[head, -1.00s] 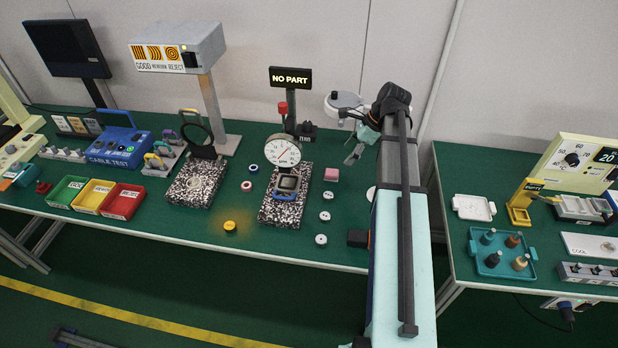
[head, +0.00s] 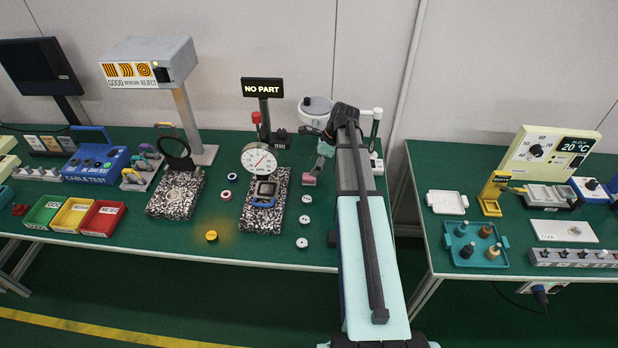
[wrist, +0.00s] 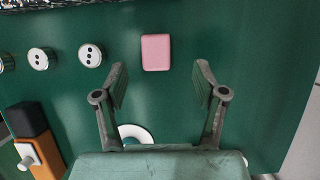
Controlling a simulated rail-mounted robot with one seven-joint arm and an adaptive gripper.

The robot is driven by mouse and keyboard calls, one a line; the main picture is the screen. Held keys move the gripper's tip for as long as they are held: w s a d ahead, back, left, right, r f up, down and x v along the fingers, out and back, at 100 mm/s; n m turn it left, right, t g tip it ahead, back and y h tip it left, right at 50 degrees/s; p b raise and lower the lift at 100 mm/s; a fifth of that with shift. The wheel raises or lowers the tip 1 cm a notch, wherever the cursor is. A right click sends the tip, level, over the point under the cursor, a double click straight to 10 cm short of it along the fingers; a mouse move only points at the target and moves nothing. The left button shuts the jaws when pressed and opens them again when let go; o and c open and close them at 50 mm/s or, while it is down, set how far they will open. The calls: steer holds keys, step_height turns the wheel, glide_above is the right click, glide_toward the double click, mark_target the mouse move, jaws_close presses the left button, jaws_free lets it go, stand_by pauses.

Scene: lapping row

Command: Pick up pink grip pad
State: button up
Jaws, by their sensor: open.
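The pink grip pad (wrist: 156,52) lies flat on the green table top in the wrist view, just beyond my fingertips and roughly centred between them. In the head view the pink grip pad (head: 309,179) shows as a small pink patch beside the granite plate, close to my gripper (head: 322,160). My gripper (wrist: 160,84) is open and empty, with its two fingers spread wider than the pad. No finger touches the pad in the wrist view.
White buttons with dark dots (wrist: 90,54) lie left of the pad. A white ring (wrist: 135,134) lies partly under my gripper. A black and orange block (wrist: 36,135) stands at lower left. A granite plate (head: 283,185) with a dial gauge (head: 259,160) stands left of the pad.

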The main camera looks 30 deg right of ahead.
mark_target(309, 176)
steer(key=shift+s+p+x, duration=0.1)
steer(key=shift+p+x, duration=0.4)
steer(key=shift+x, duration=1.05)
steer(key=shift+s+p+x, duration=0.15)
steer(key=shift+p+x, duration=0.35)
steer(key=shift+x, duration=1.05)
steer(key=shift+a, duration=0.1)
steer(key=c, duration=1.1)
